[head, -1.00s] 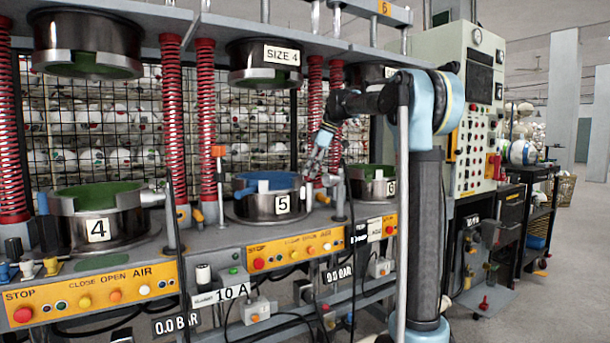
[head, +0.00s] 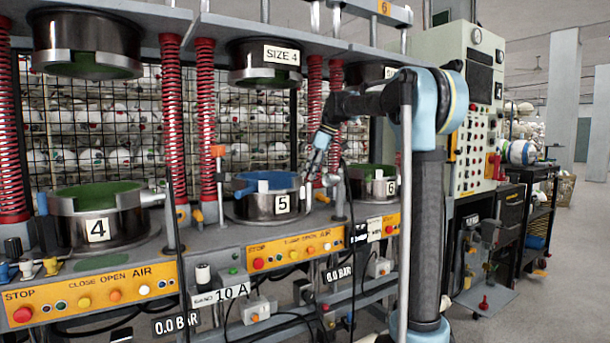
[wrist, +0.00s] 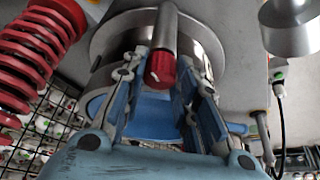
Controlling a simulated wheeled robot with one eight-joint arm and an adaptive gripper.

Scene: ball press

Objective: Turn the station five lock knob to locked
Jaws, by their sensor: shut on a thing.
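The station five pot (head: 262,207), a dark metal cylinder with a blue inside and a "5" label, stands mid-bench in the head view. In the wrist view a red knob (wrist: 159,69) sits at the end of a grey metal rod (wrist: 162,30), with a small pale mark on its face. My gripper (wrist: 157,75) is shut on this red knob, one blue-grey finger on each side. In the head view my gripper (head: 311,172) is at the right edge of the station five pot. The knob is hard to make out there, and I cannot read its lock setting.
Pot 4 (head: 98,230) stands to the left and pot 6 (head: 372,191) to the right. Red springs (head: 205,130) rise beside the stations. An orange button panel (head: 295,251) runs along the bench front. An upper mould (head: 268,78) hangs above station five.

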